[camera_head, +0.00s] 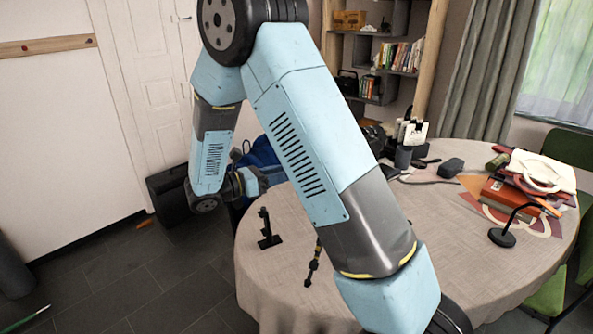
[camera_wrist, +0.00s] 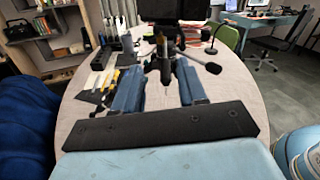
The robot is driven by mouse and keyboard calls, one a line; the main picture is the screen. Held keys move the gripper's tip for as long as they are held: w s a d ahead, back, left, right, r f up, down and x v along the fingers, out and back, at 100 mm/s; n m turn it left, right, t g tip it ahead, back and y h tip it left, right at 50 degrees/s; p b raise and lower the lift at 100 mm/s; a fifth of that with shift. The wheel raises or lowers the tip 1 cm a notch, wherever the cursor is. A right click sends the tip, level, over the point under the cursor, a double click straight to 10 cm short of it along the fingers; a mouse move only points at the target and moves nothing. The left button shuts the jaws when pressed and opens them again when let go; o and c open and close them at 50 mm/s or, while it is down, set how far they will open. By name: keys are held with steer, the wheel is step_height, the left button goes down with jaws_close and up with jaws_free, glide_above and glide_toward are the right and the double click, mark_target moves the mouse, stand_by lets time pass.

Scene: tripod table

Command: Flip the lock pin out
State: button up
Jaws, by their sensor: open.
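In the wrist view my gripper (camera_wrist: 160,75) is open, with its two blue fingers apart. A dark tripod-like fitting (camera_wrist: 166,66) shows between and beyond the fingertips, with a large black block above it. A thin arm with a dark knob (camera_wrist: 212,68) sticks out to its right. I cannot make out the lock pin itself, and cannot tell whether a finger touches the fitting. In the head view my arm hides the gripper's fingertips. A small black upright piece (camera_head: 267,229) stands on the round table (camera_head: 270,290), and a dark handle-like part (camera_head: 313,264) shows beside my arm.
Books and papers (camera_head: 510,192), a small black lamp (camera_head: 502,237) and a dark case (camera_head: 450,167) lie on the table's right side. A blue chair (camera_head: 259,152) stands behind the table. The table's front left is mostly clear.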

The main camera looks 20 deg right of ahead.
steer(key=shift+s+a, duration=0.15)
steer(key=shift+a, duration=0.8)
steer(key=shift+s+a, duration=0.15)
steer(key=shift+a, duration=0.8)
steer(key=s+d+r+m+g+y, duration=0.5)
steer(key=s+d+r+m+y, duration=0.4)
steer(key=s+d, duration=0.25)
steer(key=s+r+m+t+y, duration=0.3)
steer(key=s+m+t+y, duration=0.1)
steer(key=s+m, duration=0.2)
steer(key=s+r+m+t+y, duration=0.3)
steer(key=s+m, duration=0.3)
steer(key=s, duration=0.2)
steer(key=shift+a+r+m+t+y, duration=0.25)
steer(key=shift+r+m+t+y, duration=0.25)
steer(key=shift+y, duration=0.4)
steer(key=shift+c, duration=0.3)
